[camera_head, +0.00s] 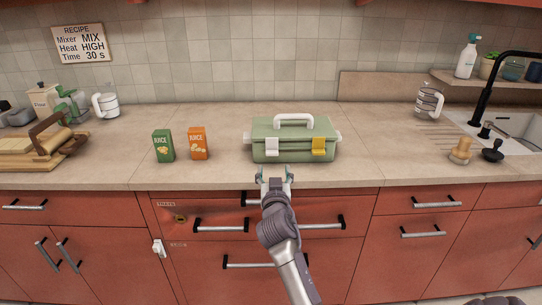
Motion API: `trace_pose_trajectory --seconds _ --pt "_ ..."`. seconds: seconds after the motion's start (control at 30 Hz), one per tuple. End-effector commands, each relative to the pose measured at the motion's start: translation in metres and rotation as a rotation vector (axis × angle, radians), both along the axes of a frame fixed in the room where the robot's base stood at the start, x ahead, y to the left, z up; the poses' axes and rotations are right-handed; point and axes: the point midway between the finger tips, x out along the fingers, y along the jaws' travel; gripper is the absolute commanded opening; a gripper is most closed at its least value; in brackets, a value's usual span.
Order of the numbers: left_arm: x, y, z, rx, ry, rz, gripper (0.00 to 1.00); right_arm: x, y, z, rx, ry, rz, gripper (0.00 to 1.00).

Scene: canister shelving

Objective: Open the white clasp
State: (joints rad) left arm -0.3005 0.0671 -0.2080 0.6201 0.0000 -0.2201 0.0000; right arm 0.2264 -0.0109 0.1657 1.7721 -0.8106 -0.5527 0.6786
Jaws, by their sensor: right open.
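A green box (294,128) with a white top handle stands upright on the counter at the middle. On its front are a white clasp (272,146) at the left and a yellow clasp (318,146) at the right. Both clasps look closed against the box. My right gripper (274,172) is open and empty just in front of the counter edge, right below the white clasp. Its fingers point toward the clasp, and it looks a little apart from it. My left gripper is not in view.
A green juice carton (163,146) and an orange juice carton (198,143) stand left of the box. The counter (370,155) right of the box is clear. A sink with a black faucet (490,95) is at the far right. Drawer handles (222,226) stick out below.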

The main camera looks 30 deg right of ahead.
Motion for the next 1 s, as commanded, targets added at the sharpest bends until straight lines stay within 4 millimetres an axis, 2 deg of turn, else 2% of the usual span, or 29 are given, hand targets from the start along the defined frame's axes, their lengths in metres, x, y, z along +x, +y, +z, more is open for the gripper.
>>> trace_pose_trajectory --seconds 0.2,0.4,0.6,0.87,1.0 --pt "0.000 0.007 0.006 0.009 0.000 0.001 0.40 0.041 -0.026 0.001 -0.001 0.002 -0.001 0.67" --pt "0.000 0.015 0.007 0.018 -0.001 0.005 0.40 0.067 -0.041 0.000 0.000 0.001 -0.001 0.67" --pt "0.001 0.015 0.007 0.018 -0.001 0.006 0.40 0.076 -0.047 0.000 0.000 0.001 0.000 0.67" --pt "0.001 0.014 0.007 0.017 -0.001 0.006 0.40 0.077 -0.047 -0.001 0.000 0.001 0.000 0.67" --pt "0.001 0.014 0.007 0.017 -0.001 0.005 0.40 0.077 -0.047 -0.001 0.000 0.001 0.001 0.43"
